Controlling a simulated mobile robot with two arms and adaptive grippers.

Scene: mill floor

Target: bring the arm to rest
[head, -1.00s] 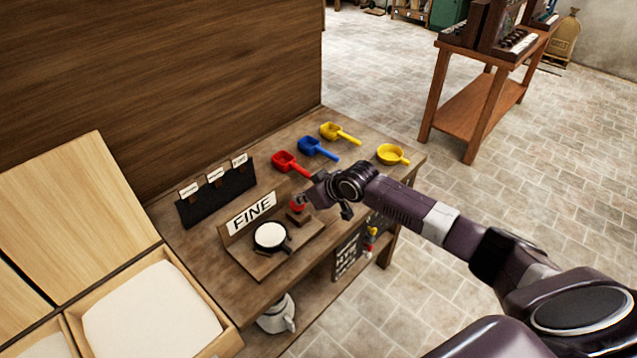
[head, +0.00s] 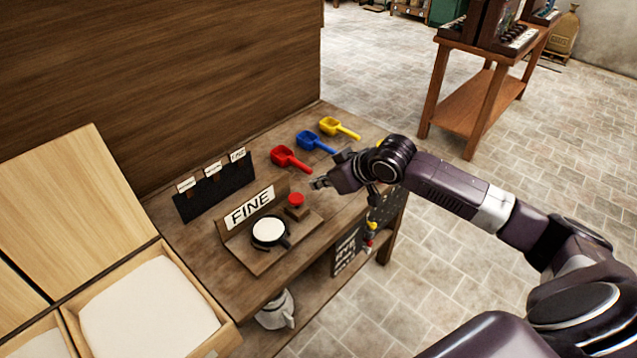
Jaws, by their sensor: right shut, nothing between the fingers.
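My right arm comes in from the right in the head view. Its gripper (head: 319,184) is shut and empty, held over the wooden bench (head: 225,280). It is to the right of a small block with a red button (head: 296,199) and apart from it. The red scoop (head: 290,158) lies just behind the gripper. My left gripper is not in view.
A blue scoop (head: 314,141) and a yellow scoop (head: 338,128) lie toward the bench's back. A sign reading FINE (head: 250,207) stands behind a round pan of white powder (head: 268,231). An open flour bin (head: 150,310) is at left. A wooden stand (head: 480,95) is at back right.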

